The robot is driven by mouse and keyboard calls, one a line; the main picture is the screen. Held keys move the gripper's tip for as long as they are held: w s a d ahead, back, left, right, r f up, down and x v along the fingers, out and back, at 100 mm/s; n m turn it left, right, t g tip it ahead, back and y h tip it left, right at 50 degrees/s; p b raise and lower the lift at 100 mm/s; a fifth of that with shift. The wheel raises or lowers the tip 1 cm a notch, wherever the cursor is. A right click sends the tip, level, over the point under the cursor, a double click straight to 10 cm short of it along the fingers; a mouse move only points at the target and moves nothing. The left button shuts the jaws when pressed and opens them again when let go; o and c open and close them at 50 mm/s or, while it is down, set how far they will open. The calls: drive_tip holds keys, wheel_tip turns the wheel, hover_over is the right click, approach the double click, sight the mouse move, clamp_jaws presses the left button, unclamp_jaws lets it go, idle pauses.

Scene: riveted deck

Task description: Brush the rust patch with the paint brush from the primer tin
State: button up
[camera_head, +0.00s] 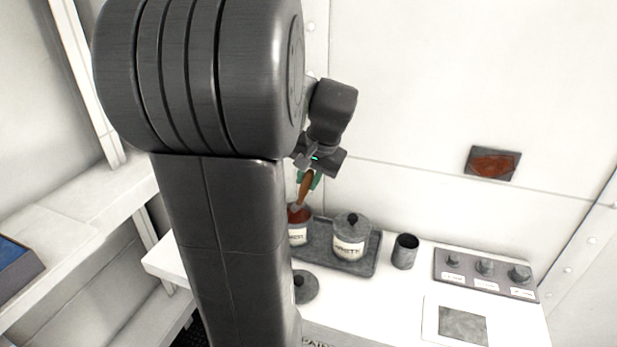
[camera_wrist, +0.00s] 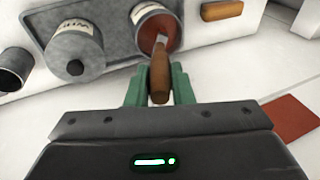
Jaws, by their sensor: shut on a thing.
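My gripper (camera_head: 309,179) has green fingers and is shut on the wooden handle of the paint brush (camera_head: 305,191). In the wrist view the fingers (camera_wrist: 159,86) sit on both sides of the brush handle (camera_wrist: 160,72). The brush points down at the primer tin (camera_head: 298,233), its metal end at the open mouth over red-brown paint. The tin also shows in the wrist view (camera_wrist: 144,10). The bristles are hidden, and I cannot tell how deep they reach. The rust patch (camera_head: 493,165) is a red-brown area in a dark rectangle on the white wall, at the right.
A grey tray (camera_head: 367,266) holds the primer tin and a lidded, labelled tin (camera_head: 350,246). A dark cup (camera_head: 405,252) and a knobbed panel (camera_head: 485,272) stand to the right. A round lid (camera_head: 305,287) lies in front. A red-brown square (camera_wrist: 292,117) shows in the wrist view.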

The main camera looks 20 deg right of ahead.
wheel_tip(320, 180, up, 7)
drive_tip(key=p, duration=0.6)
idle(0.7)
